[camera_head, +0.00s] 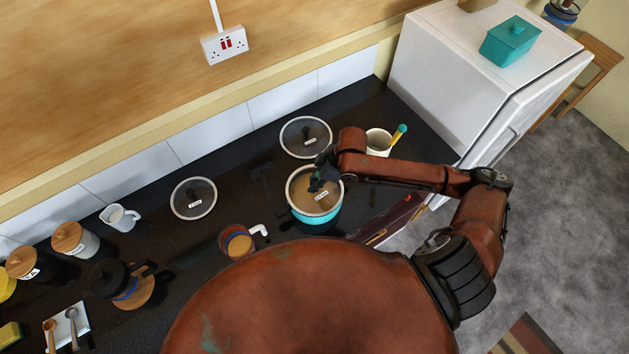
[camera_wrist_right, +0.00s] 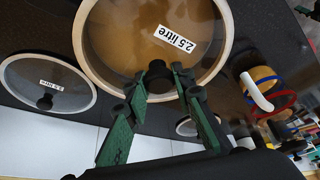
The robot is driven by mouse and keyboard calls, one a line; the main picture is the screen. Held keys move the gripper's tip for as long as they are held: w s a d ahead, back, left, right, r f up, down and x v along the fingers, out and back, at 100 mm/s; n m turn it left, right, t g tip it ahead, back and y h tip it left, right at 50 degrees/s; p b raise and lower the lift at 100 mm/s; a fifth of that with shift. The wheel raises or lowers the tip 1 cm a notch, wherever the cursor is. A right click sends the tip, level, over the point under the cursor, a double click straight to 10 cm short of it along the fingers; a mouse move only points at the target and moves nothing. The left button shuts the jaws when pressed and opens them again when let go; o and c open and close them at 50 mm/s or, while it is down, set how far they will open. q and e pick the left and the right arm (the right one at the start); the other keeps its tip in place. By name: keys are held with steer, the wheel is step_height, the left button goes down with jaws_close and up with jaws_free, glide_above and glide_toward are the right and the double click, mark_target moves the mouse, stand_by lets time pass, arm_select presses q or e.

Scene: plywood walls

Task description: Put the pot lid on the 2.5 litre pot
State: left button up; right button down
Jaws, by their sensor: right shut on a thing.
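A turquoise pot (camera_head: 316,217) stands on the dark worktop, its mouth covered by a round glass lid with a pale rim (camera_head: 303,197). The lid carries a label, which reads 2.5 litre in the right wrist view (camera_wrist_right: 175,38). My right gripper (camera_head: 322,178) is shut on the lid's black knob; it also shows in the wrist view (camera_wrist_right: 158,85). The lid lines up with the pot's mouth, but I cannot tell whether its rim touches the pot. The pot is hidden under the lid in the wrist view. My left gripper is not in view.
Two other glass lids lie on the worktop, one behind the pot (camera_head: 293,140) and one to its left (camera_head: 190,212). A mug (camera_head: 236,244) is at the pot's front left. A white container (camera_head: 377,142) with a green-tipped utensil stands behind my right arm.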

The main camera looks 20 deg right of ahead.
steer(key=c, duration=1.6)
jaws_free()
steer(key=v, duration=1.2)
steer(key=shift+r, duration=0.1)
steer(key=shift+w+a, duration=0.1)
steer(key=shift+a, duration=0.05)
